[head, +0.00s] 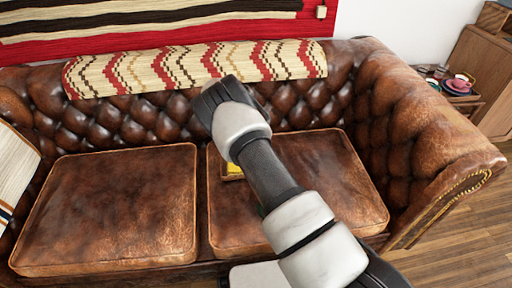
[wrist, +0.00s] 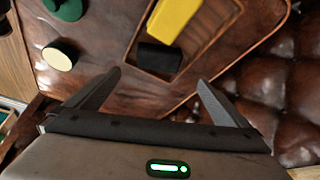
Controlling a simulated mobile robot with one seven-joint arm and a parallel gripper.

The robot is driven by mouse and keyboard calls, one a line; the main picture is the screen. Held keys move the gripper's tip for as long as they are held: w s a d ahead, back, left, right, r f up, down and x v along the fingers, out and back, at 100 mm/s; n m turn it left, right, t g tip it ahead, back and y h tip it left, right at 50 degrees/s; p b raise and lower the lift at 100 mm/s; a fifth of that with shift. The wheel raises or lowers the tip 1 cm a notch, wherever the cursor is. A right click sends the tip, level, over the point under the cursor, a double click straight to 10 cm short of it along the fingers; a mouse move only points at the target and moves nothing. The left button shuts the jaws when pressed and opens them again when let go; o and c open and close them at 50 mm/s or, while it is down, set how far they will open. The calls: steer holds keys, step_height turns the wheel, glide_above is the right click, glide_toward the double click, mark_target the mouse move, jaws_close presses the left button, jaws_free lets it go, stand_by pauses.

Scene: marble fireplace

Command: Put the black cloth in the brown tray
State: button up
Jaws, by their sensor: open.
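The black cloth (wrist: 160,58) shows in the wrist view as a small dark folded piece. It lies inside the brown tray (wrist: 208,32), in the corner nearest my gripper. A yellow piece (wrist: 174,18) lies beside it in the tray. My gripper (wrist: 158,82) is open, with nothing between its fingers; its tips point toward the black cloth and appear apart from it. In the head view my arm hides most of the tray, and only a small edge of it (head: 232,177) and some yellow show. The black cloth cannot be made out there.
The tray rests on the right seat cushion (head: 335,180) of a brown leather sofa. Green objects, one with a cream face (wrist: 58,56), lie left of the tray in the wrist view. The left cushion (head: 115,210) is clear. A patterned throw (head: 120,72) covers the backrest.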

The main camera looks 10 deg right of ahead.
steer(key=s+d+r+n+y, duration=0.15)
steer(key=s+r, duration=0.35)
steer(key=r, duration=0.6)
steer(key=s+d+r+n+t+y, duration=0.15)
steer(key=s+r, duration=0.35)
steer(key=r, duration=0.6)
steer(key=s+d+r+n+y, duration=0.15)
steer(key=s+r, duration=0.25)
steer(key=r, duration=0.7)
steer(key=s+r+n+t, duration=0.1)
steer(key=s+r+n, duration=0.2)
steer(key=s, duration=1)
steer(key=s+r+n+t, duration=0.1)
steer(key=s+r+n, duration=0.3)
steer(key=s, duration=1)
steer(key=shift+n, duration=0.95)
